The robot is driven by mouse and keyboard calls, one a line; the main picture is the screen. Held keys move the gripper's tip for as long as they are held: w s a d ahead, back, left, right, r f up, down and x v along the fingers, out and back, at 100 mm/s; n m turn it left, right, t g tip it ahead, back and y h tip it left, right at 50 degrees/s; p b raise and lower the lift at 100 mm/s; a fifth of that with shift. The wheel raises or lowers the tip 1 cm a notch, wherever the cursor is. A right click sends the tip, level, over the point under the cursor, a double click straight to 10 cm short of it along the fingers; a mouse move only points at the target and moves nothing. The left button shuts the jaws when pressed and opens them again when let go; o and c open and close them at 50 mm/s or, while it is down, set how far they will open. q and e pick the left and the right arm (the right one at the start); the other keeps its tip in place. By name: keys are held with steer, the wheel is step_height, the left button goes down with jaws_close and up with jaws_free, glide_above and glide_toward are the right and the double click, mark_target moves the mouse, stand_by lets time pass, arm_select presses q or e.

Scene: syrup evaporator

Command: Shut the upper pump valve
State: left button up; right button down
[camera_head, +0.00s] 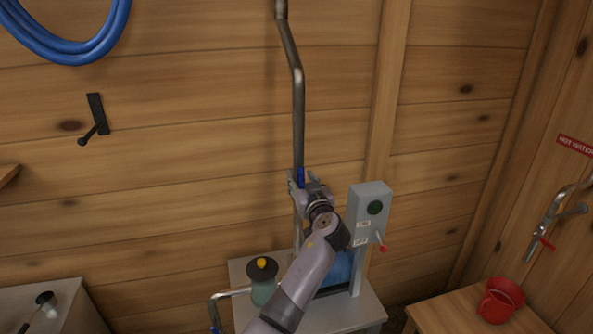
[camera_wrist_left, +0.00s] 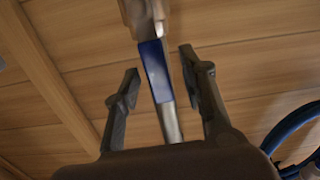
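The upper pump valve's blue lever (camera_head: 301,175) is on the vertical metal pipe (camera_head: 299,120) above the pump. In the left wrist view the blue lever (camera_wrist_left: 156,72) lies between the two fingers, with a gap on each side. My left gripper (camera_head: 304,184) is open around the lever and does not appear to touch it. The wrist and forearm hide part of the pipe and the blue pump (camera_head: 338,270) below. The valve body (camera_wrist_left: 144,18) is at the top of the wrist view. My right gripper is not in view.
A grey switch box (camera_head: 370,212) with a red-tipped lever stands right of the gripper. A teal container (camera_head: 263,284) with a yellow knob is at lower left on the grey stand (camera_head: 345,312).

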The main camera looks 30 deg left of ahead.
arm_select(q)
steer(key=shift+s+d+r, duration=0.1)
steer(key=shift+d+r, duration=0.1)
steer(key=shift+d, duration=0.1)
steer(key=shift+a, duration=0.15)
jaws_close()
stand_by(0.6)
